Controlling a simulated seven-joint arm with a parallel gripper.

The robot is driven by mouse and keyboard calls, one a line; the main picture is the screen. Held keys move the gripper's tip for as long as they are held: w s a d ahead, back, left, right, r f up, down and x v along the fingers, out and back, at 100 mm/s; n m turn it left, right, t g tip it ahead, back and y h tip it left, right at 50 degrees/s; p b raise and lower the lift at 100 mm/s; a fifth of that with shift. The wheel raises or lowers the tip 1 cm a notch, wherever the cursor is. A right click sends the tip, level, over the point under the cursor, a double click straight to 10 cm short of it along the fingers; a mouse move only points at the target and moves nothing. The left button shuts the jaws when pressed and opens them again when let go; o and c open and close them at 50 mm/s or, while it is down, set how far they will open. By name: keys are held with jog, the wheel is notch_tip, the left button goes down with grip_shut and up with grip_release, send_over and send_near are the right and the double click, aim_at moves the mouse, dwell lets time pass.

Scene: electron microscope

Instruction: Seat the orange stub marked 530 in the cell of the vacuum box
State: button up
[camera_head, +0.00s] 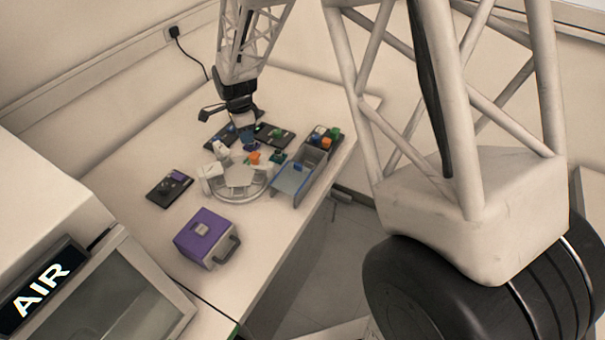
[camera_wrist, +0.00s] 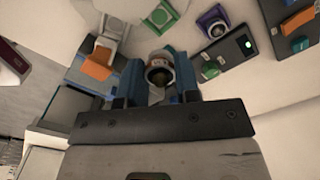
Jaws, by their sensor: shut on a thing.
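My gripper (camera_wrist: 158,84) has its two blue fingers shut on a small round stub (camera_wrist: 160,68) with a pale rim and an orange-brown side. No number on it is legible. In the head view my gripper (camera_head: 248,137) is over the far part of the table, and the held stub cannot be made out. A box with a clear bluish lid or wall (camera_head: 291,181) stands to its right and nearer. I cannot tell for sure whether this is the vacuum box, and its cell is not clear to see.
A white round stand (camera_head: 238,193) bears white holders, with an orange piece (camera_head: 254,158) close by. Dark trays (camera_head: 170,187) lie left and behind. A tray of coloured stubs (camera_head: 323,138) is far right. A purple box with a handle (camera_head: 207,236) stands in front.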

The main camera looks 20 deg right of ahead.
jog(key=shift+d, duration=0.15)
jog(key=shift+s+d+f, duration=0.15)
jog(key=shift+d, duration=0.45)
jog(key=s+d+f+m, duration=0.1)
jog(key=s+d+m, duration=0.1)
jog(key=d, duration=0.6)
jog(key=s+d+f+m, duration=0.2)
jog(key=s+d+m, duration=0.1)
jog(key=d, duration=0.5)
jog(key=shift+s+f+m, duration=0.25)
jog(key=shift+f+m, duration=0.05)
jog(key=shift+m, duration=0.2)
jog(key=shift+f, duration=0.2)
jog(key=shift+f, duration=2.9)
jog(key=shift+f, duration=0.5)
jog(key=shift+d, duration=0.1)
